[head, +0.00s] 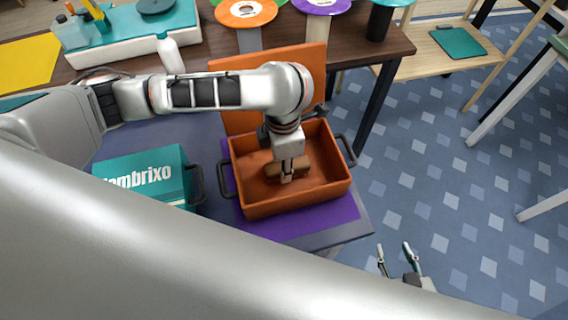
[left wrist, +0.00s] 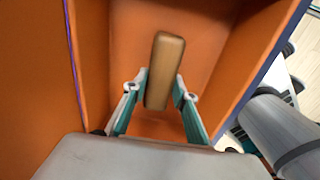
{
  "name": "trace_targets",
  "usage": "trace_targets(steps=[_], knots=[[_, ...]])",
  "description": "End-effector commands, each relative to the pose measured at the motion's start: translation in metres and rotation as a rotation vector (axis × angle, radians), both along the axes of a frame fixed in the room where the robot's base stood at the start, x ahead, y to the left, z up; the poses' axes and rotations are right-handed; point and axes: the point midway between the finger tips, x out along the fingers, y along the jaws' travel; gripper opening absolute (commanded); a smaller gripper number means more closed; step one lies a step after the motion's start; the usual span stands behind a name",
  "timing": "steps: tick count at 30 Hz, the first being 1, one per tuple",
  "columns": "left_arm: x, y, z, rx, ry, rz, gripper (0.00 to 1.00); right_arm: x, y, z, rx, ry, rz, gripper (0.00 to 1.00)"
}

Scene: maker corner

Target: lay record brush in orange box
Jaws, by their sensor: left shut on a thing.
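The orange box (head: 300,202) stands open on a purple mat, with dark handles at its sides. The record brush (head: 300,170), a brown wooden block, is inside the box's walls, low over its floor. It also shows in the left wrist view (left wrist: 165,68). My left gripper (head: 287,176) reaches down into the box and is shut on the brush; its teal fingers (left wrist: 160,98) flank the block. I cannot tell whether the brush touches the floor. My right gripper (head: 396,258) is open and empty, low right, beyond the table corner.
An orange lid or panel (head: 235,112) stands upright behind the box. A teal lettered box (head: 140,178) is to the left on the table. The purple mat (head: 335,218) shows around the box. A wooden bench (head: 350,48) with spools stands behind. Open blue floor (head: 420,170) lies to the right.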

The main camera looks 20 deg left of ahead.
Motion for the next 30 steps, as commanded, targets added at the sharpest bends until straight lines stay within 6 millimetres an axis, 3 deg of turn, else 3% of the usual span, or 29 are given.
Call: trace_targets(steps=[11,12,13,25,30], knots=[[0.001,0.0,-0.003,-0.001,-0.003,0.002,0.05,0.006,-0.001,0.005,-0.001,-0.013,0.001,0.4],[0.001,0.0,-0.003,-0.001,-0.003,0.001,0.35,0.006,-0.001,0.005,-0.001,-0.013,0.001,0.4],[0.001,0.0,-0.002,-0.001,-0.003,0.001,0.42,0.006,-0.001,0.005,-0.001,-0.012,0.0,0.4],[0.001,0.0,0.0,-0.001,-0.003,0.0,0.44,-0.004,0.002,0.0,0.002,0.005,0.003,0.4],[0.003,0.0,0.024,0.0,-0.01,0.0,0.44,-0.001,0.002,0.011,0.007,-0.004,0.002,0.4]])
